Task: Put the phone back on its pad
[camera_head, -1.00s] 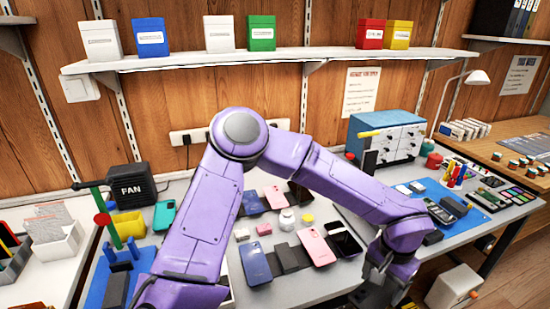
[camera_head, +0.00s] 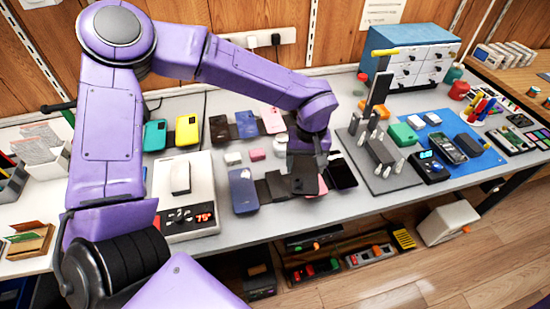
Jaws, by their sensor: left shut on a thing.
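My left gripper (camera_head: 307,152) is shut on a dark phone (camera_head: 305,180), held at the right part of the front row on the bench. I cannot tell whether the phone touches what is under it. Dark flat pads (camera_head: 276,186) lie just to its left, with a navy phone (camera_head: 243,190) to their left. A black phone (camera_head: 343,174) lies just to its right. My right gripper is not in view.
More phones (camera_head: 246,124) lie behind. The bench's front edge is near.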

